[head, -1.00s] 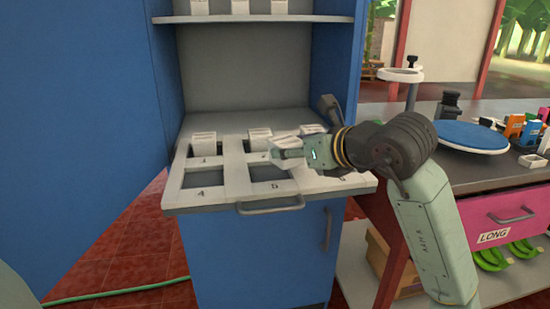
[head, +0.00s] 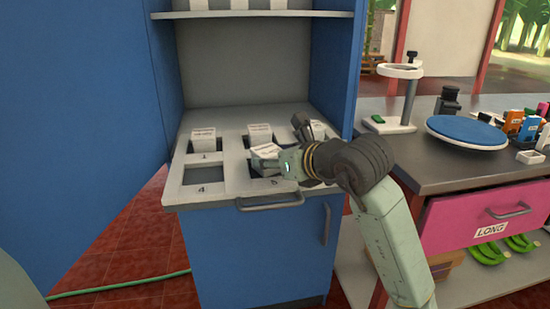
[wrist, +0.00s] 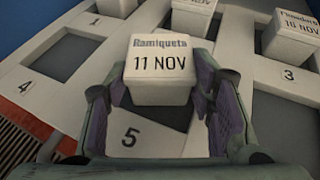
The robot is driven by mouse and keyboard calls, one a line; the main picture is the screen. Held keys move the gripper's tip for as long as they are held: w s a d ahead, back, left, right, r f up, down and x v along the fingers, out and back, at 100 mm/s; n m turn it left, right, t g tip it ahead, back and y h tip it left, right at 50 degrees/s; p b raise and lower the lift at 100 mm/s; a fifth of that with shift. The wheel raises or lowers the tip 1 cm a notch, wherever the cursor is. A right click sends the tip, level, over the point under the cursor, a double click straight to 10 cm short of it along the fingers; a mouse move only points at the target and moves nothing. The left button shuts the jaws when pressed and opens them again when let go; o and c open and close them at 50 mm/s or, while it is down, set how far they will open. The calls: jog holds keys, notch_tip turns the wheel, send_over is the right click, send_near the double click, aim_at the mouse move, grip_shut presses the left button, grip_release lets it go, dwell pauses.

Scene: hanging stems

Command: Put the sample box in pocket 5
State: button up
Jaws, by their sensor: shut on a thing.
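The sample box (wrist: 160,70) is white, with "Ramiqueta 11 NOV" on its top. In the wrist view my gripper (wrist: 165,105) is shut on it, a purple-padded finger at each side. The head view shows the box (head: 266,151) at my gripper (head: 280,160), over the front middle of the tray (head: 222,206). The label "5" (wrist: 130,137) lies just below the box in the wrist view. The box and my gripper cover most of pocket 5, and I cannot tell how far the box is above it.
White boxes stand in pocket 1 (head: 204,138), in the back middle pocket (head: 260,134) and in pocket 3 (wrist: 291,38). Pocket 4 (head: 203,174) is empty. A blue cabinet wall (head: 335,70) rises right of the tray. A bench with a blue round plate (head: 467,132) is at right.

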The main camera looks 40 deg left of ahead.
jog(key=shift+f, duration=0.25)
jog(key=o, duration=1.2)
